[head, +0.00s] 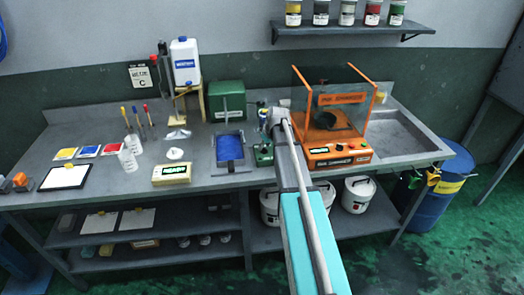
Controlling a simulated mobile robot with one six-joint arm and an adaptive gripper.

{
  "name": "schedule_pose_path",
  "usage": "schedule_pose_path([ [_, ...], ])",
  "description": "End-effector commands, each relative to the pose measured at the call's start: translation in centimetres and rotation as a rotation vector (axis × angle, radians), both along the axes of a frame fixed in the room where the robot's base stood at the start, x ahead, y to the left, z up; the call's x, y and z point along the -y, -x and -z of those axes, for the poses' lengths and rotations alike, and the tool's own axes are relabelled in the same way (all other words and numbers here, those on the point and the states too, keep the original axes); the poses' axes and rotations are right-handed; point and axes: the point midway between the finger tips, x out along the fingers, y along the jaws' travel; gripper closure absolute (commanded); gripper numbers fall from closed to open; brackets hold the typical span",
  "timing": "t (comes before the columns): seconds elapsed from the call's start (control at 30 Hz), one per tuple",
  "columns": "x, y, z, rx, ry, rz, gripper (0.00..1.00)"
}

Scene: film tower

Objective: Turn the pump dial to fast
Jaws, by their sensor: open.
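My arm reaches over the bench, and my gripper (263,117) is at its far end, small in the head view. The gripper is open and seems empty. It is above a small green device (263,154) beside the blue tray, which may be the pump. The gripper and arm partly cover this device. I cannot make out a dial or its setting there. To the right, an orange machine (341,160) with clear panels has a lit display and small controls on its front. I cannot read its labels.
The blue tray (217,147) and a green box (212,100) stand left of the gripper. A cream display unit (172,173), bottles and colour cards are farther left. A sink (400,130) is at the right. A shelf (350,30) with several jars hangs above.

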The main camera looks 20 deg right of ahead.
Motion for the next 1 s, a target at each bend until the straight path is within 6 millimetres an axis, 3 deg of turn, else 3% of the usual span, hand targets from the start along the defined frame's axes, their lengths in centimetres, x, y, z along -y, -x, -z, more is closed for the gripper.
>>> schedule_pose_path([
  [0.47, 0.0, -0.2, 0.5, 0.0, 0.0, 0.0, 0.53],
  [0.73, 0.0, -0.2, 0.5, 0.0, 0.0, 0.0, 0.99],
  [0.93, 0.0, -0.2, 0.5, 0.0, 0.001, 0.0, 1.0],
  [0.97, -1.5, -0.1, 0.5, 0.0, 0.001, -0.003, 1.0],
  [1.0, -1.0, -0.2, 0.5, -0.001, 0.0, -0.001, 1.0],
])
